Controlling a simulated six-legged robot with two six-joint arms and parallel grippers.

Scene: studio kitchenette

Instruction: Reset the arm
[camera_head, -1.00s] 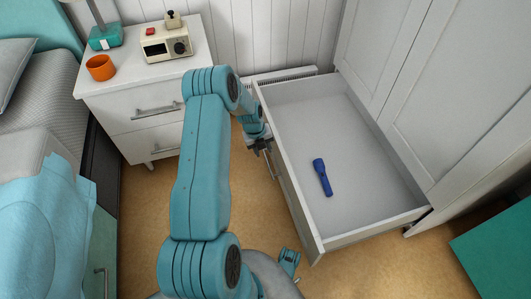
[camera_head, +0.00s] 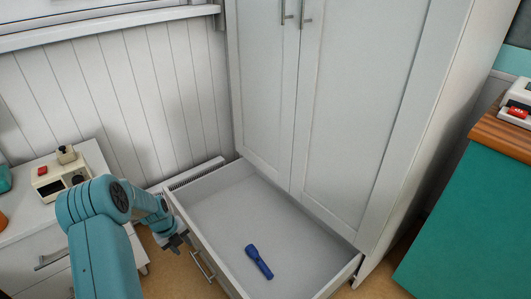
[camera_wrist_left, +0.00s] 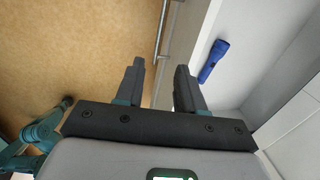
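My left arm reaches in from the lower left of the head view. Its gripper (camera_head: 178,242) is beside the front of an open white drawer (camera_head: 205,183). In the left wrist view the two dark fingers of the gripper (camera_wrist_left: 158,75) stand apart with nothing held between them. The drawer's handle (camera_head: 203,266) is just below the gripper in the head view; its bar also shows ahead of the fingers in the left wrist view (camera_wrist_left: 162,35). My right gripper cannot be made out.
A blue flashlight (camera_head: 258,262) lies in the drawer, under a tall white wardrobe (camera_head: 345,110). A teal cabinet with a wooden top (camera_head: 505,140) is right. Wooden floor (camera_wrist_left: 60,50) is open beside the drawer.

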